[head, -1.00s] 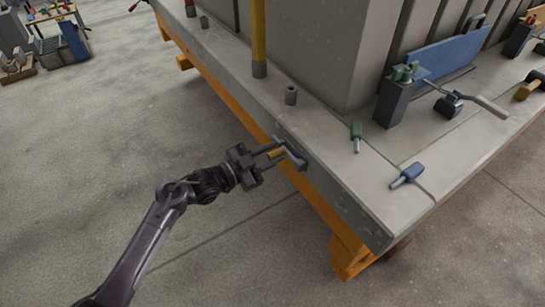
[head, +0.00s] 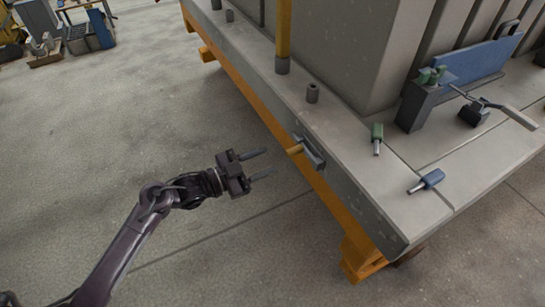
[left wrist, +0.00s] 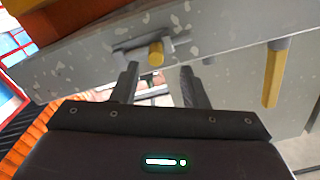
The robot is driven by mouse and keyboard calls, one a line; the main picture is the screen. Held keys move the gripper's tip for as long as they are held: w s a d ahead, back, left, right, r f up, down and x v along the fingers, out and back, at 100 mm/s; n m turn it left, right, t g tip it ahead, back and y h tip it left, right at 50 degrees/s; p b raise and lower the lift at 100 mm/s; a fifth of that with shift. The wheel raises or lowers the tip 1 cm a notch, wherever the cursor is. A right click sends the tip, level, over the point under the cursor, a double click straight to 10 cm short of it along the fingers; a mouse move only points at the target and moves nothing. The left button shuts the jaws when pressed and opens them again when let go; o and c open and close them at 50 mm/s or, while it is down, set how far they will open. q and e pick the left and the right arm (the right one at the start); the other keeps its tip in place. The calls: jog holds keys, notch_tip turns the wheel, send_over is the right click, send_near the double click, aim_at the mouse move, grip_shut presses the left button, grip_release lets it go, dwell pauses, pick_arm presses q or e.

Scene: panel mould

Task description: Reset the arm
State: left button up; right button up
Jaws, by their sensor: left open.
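My left gripper (head: 262,164) is open and empty in the head view, over the floor to the left of the panel mould. Its two dark fingers point right, towards a grey latch (head: 311,153) with a yellow handle (head: 295,149) on the mould's side face. There is a clear gap between the fingertips and that handle. In the left wrist view the open fingers (left wrist: 158,84) stand below the yellow handle (left wrist: 156,53), with nothing between them. My right gripper is not in view.
The mould's grey table (head: 350,141) rests on an orange frame (head: 262,112). On it lie a green-handled tool (head: 377,133) and a blue-handled tool (head: 431,179). A yellow post (head: 283,30) stands near the edge. The floor (head: 120,130) around my left arm is clear.

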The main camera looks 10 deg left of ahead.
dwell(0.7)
pick_arm(q)
jog(key=s+a+f+n+g+y+p, duration=0.1)
jog(key=s+a+f+n+y+p, duration=0.2)
jog(key=f, duration=0.6)
jog(key=s+a+f+n+y+p, duration=0.1)
jog(key=s+a+f+n+y, duration=0.25)
jog(key=f, duration=0.55)
jog(key=s+a+f+n+g+y+p, duration=0.1)
jog(key=s+a+f+n+y+p, duration=0.2)
jog(key=f, duration=0.7)
jog(key=s+a+f+n+g+y+p, duration=0.1)
jog(key=s+f, duration=0.3)
jog(key=s, duration=0.7)
jog(key=s+a+f+n+g+y+p, duration=0.1)
jog(key=s+f+g, duration=0.3)
jog(key=s, duration=0.8)
jog(key=s+a+f+n+g+y+p, duration=0.1)
jog(key=s+f, duration=0.4)
jog(key=s, duration=0.6)
jog(key=shift+s+a+g+y, duration=0.25)
jog(key=shift+g+y, duration=0.55)
jog(key=shift+y, duration=0.25)
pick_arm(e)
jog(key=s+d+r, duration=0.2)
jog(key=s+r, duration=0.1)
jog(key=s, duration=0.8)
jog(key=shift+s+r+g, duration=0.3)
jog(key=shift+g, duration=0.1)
